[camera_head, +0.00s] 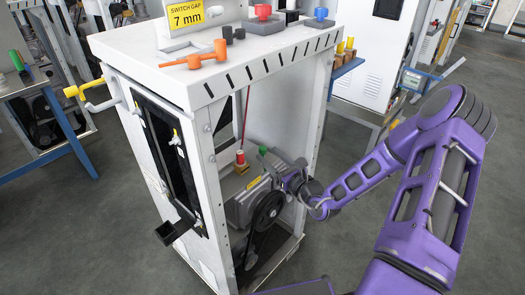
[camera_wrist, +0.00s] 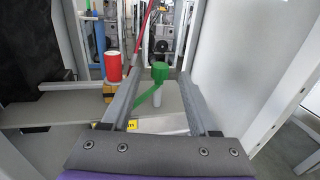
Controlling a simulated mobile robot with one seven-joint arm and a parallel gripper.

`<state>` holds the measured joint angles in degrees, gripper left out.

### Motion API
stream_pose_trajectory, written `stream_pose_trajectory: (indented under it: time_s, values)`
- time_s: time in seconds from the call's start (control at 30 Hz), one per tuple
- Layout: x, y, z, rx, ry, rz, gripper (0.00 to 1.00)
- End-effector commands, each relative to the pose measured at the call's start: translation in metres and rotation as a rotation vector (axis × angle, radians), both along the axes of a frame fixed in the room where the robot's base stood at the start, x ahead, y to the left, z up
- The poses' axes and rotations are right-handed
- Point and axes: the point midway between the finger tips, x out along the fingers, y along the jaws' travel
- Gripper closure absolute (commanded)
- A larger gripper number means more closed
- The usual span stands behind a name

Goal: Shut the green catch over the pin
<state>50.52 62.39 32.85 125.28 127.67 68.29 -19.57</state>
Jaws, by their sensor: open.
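The green catch (camera_wrist: 160,72) has a round knob on top and a thin green strip slanting down to the left. In the head view its green top (camera_head: 262,149) shows inside the white frame. A short pale post (camera_wrist: 156,97), which looks like the pin, stands just below the knob in the wrist view. I cannot tell whether the catch touches it. My gripper (camera_wrist: 161,64) is open, with one finger on each side of the catch and no clear grip on it. The strip's lower end is partly hidden by the left finger.
A red cylinder (camera_wrist: 113,66) on a yellow base stands left of the catch, just outside the left finger. A red cord (camera_wrist: 146,22) hangs behind. The white cabinet frame (camera_head: 205,150) has posts around the opening, and a black pulley (camera_head: 267,211) sits below my gripper.

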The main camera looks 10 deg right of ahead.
Motion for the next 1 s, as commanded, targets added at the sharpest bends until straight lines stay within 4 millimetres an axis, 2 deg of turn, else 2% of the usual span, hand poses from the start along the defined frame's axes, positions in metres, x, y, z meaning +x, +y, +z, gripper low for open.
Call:
stream_pose_trajectory:
  time_s: [0.1, 0.3, 0.67, 0.9, 1.0]
  values:
    - [0.019, 0.009, -0.001, 0.001, -0.001, 0.001, 0.40]
    - [0.038, 0.017, -0.001, 0.000, 0.000, 0.001, 0.40]
    - [0.041, 0.018, 0.000, 0.000, 0.001, 0.000, 0.41]
    - [0.041, 0.018, 0.000, 0.000, 0.001, 0.000, 0.84]
    - [0.041, 0.018, 0.000, 0.000, 0.001, 0.000, 1.00]
